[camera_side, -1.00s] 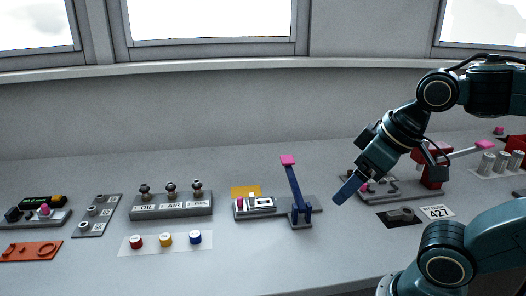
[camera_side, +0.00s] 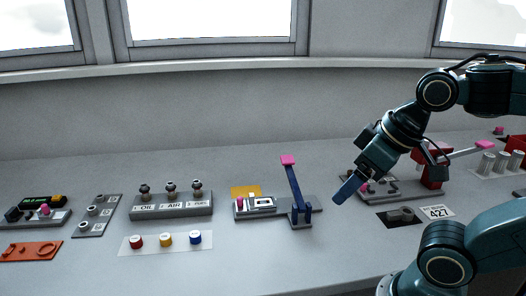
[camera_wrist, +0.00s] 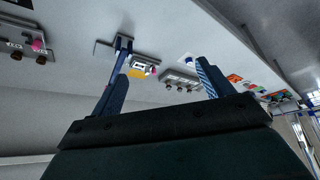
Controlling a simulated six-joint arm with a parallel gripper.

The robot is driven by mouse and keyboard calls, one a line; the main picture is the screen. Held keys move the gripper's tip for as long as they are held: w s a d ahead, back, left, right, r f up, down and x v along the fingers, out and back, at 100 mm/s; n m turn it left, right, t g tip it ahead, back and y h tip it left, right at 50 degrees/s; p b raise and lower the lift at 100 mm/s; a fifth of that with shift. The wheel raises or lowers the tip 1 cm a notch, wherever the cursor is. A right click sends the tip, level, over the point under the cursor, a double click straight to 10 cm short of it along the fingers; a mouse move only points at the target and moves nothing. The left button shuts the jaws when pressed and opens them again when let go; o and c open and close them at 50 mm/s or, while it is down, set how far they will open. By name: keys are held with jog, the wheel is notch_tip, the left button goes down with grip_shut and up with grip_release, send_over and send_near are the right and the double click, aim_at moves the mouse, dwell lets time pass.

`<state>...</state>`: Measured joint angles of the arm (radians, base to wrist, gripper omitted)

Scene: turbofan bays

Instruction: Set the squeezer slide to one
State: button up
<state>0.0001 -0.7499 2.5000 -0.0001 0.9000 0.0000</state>
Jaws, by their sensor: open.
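A grey unit (camera_side: 312,204) with an upright blue lever (camera_side: 294,185) topped by a pink pad stands in the middle of the bench. A small pink knob (camera_side: 240,202) sits at its left end, beside a white-framed dark window (camera_side: 263,202). The unit also shows in the wrist view, with the window (camera_wrist: 139,66). A red unit (camera_side: 433,172) at right has a grey pink-tipped lever. I cannot tell which unit is the squeezer; the slide's reading is illegible. My gripper (camera_side: 348,188) is open and empty, right of the blue lever and apart from it; its fingers (camera_wrist: 163,70) show spread.
A yellow plate (camera_side: 246,190) lies behind the middle unit. The labelled OIL and AIR block (camera_side: 171,206) and coloured buttons (camera_side: 166,239) are to its left.

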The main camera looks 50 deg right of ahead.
dwell(0.4)
jog(key=c, duration=0.7)
jog(key=shift+w+r, duration=0.2)
jog(key=shift+w, duration=0.05)
jog(key=shift+c, duration=0.9)
jog(key=w+d+r+g, duration=0.1)
jog(key=w, duration=0.8)
jog(key=w+d+r+g, duration=0.2)
jog(key=w, duration=0.7)
jog(key=w+d+f+g, duration=0.2)
jog(key=w+d+f, duration=0.2)
jog(key=w+f, duration=0.7)
jog(key=w, duration=0.5)
jog(key=shift+g, duration=0.3)
